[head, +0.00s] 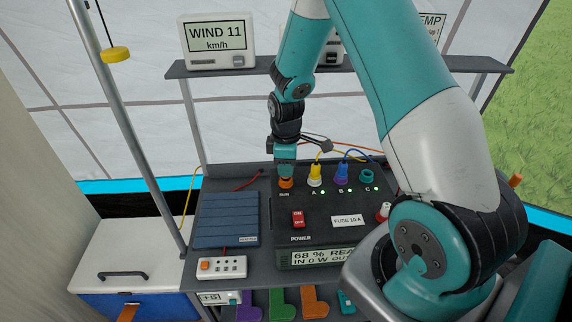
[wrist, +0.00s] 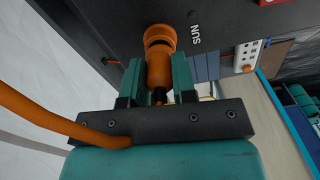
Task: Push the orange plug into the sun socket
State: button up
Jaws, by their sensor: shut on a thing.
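My gripper (head: 286,169) is over the left end of the black power box (head: 262,222) and points down at it. In the wrist view its two teal fingers are shut on the orange plug (wrist: 159,72), with an orange cable (wrist: 60,122) trailing left. The plug is in line with the orange ring of the sun socket (wrist: 160,36), beside the SUN label. Its front end meets the ring or is inside it; how deep it sits I cannot tell. In the head view the orange of the sun socket (head: 286,184) shows just below my fingertips.
A blue panel (head: 226,219) lies left of the box. A shelf (head: 345,68) crosses behind my arm.

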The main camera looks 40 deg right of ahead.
jog(key=shift+f+b, duration=0.35)
jog(key=shift+f, duration=0.2)
jog(key=o, duration=1)
notch_tip(320, 180, up, 18)
jog(key=b, duration=0.1)
jog(key=shift+f+b, duration=0.25)
jog(key=shift+b, duration=0.05)
jog(key=s+a+r+m+y, duration=0.1)
jog(key=s+a+r+y, duration=0.1)
jog(key=s+a, duration=0.9)
jog(key=s+a+r+m+y, duration=0.1)
jog(key=s+a+r+y, duration=0.1)
jog(key=s+a, duration=0.9)
jog(key=shift+a+r, duration=0.3)
jog(key=shift+r, duration=0.35)
